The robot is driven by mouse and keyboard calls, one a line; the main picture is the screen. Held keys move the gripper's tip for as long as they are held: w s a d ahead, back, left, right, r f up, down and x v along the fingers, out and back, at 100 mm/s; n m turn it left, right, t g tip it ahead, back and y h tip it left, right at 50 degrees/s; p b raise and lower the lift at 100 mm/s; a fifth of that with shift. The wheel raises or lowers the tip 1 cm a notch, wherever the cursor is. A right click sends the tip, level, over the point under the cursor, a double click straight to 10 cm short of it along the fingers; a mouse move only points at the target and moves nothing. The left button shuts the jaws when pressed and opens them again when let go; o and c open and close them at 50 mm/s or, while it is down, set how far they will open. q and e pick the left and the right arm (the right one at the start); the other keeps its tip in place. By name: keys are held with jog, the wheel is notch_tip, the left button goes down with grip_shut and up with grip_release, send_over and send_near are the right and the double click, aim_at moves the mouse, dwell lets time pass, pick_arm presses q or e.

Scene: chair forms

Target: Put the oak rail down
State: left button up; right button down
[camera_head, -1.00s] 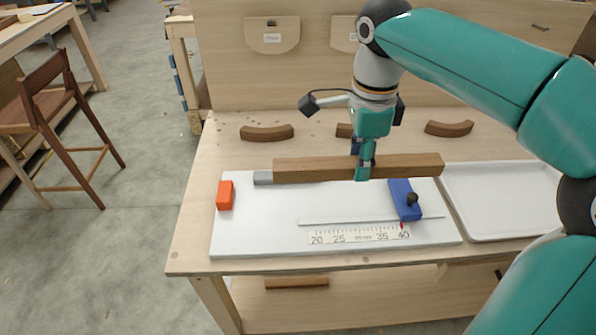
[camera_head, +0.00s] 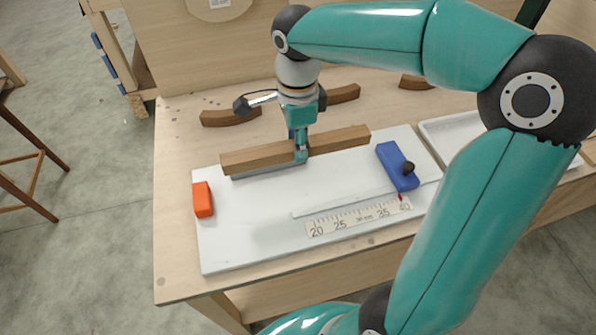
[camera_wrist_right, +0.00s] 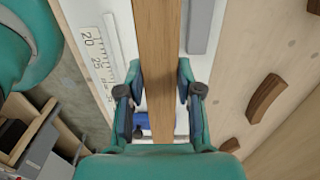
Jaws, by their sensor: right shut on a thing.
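The oak rail (camera_head: 248,158) is a long brown bar lying lengthwise along the back part of the white board (camera_head: 255,235) in the head view. My right gripper (camera_head: 301,156) is shut on it near its middle, from above. In the right wrist view the rail (camera_wrist_right: 158,45) runs between the two fingers (camera_wrist_right: 161,95). A grey bar (camera_head: 268,171) shows just in front of the rail's left half. Whether the rail touches the board cannot be told. My left gripper is not in view.
An orange block (camera_head: 202,199) is at the board's left end and a blue block with a black knob (camera_head: 396,168) at its right. A printed scale (camera_head: 358,215) lies in front. Curved brown pieces (camera_head: 230,117) lie behind. A white tray (camera_head: 452,132) is at right.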

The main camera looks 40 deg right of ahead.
aim_at(298, 183)
notch_tip(298, 183, down, 10)
dwell(0.5)
jog(key=shift+f, duration=0.15)
jog(key=c, duration=0.8)
grip_release()
jog(key=shift+o, duration=0.2)
jog(key=shift+s, duration=0.1)
notch_tip(298, 183, up, 12)
jog(key=shift+r, duration=0.2)
